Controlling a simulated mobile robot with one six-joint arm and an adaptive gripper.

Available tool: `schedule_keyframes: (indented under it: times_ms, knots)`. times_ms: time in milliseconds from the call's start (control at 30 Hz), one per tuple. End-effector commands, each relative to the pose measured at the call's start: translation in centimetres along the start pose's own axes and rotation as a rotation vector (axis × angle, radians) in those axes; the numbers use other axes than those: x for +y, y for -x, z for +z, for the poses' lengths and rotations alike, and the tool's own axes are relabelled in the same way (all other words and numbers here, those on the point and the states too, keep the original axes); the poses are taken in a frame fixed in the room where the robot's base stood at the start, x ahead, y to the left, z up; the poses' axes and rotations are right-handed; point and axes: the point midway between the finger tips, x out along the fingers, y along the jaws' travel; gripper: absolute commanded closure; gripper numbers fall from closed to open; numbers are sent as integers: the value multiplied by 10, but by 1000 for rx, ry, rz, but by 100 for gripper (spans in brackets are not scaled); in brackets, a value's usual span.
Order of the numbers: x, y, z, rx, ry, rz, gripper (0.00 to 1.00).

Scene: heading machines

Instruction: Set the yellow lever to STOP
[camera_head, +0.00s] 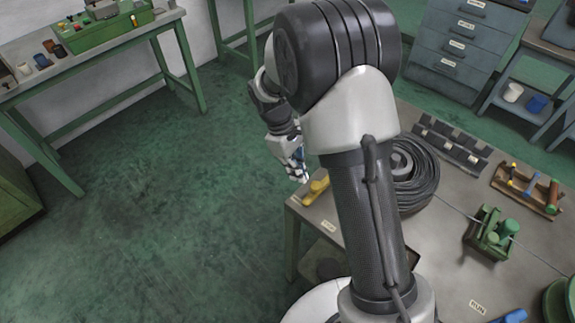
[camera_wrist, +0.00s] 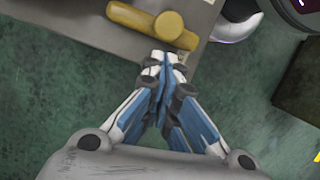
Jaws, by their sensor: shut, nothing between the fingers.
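The yellow lever (camera_head: 316,188) is at the left corner of the grey bench, next to my gripper. In the wrist view the yellow lever (camera_wrist: 130,17) shows as a bar with a round hub, lying near the bench edge. My gripper (camera_head: 300,176) hangs just left of the lever in the head view. In the wrist view my gripper (camera_wrist: 167,60) is shut and empty, its fingertips close to the lever's hub end; I cannot tell whether they touch. A small label (camera_head: 328,226) lies near the lever, its text too small to read surely.
The grey bench (camera_head: 440,236) also carries a black cable coil (camera_head: 414,174), a green fixture (camera_head: 491,232), a tool rack (camera_head: 527,190) and a RUN label (camera_head: 477,307). A blue handle (camera_head: 512,316) is at the lower right. Green floor (camera_head: 170,215) left of the bench is clear.

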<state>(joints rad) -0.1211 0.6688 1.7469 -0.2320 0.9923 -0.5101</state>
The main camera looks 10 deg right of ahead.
Motion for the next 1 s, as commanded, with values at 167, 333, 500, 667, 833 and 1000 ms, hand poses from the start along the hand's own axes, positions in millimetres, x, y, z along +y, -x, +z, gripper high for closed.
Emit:
schedule_keyframes:
  times_ms: [167, 333, 500, 667, 833, 1000]
  knots:
    - [0, -4, 7, 0, 1, 0, 100]
    - [0, -3, 7, 0, 1, 0, 100]
    - [0, -3, 7, 0, 2, 1, 100]
    - [-2, -3, 9, 0, 24, 8, 100]
    - [-3, -4, 11, -1, 53, 18, 100]
    - [-5, -4, 12, 0, 75, 25, 100]
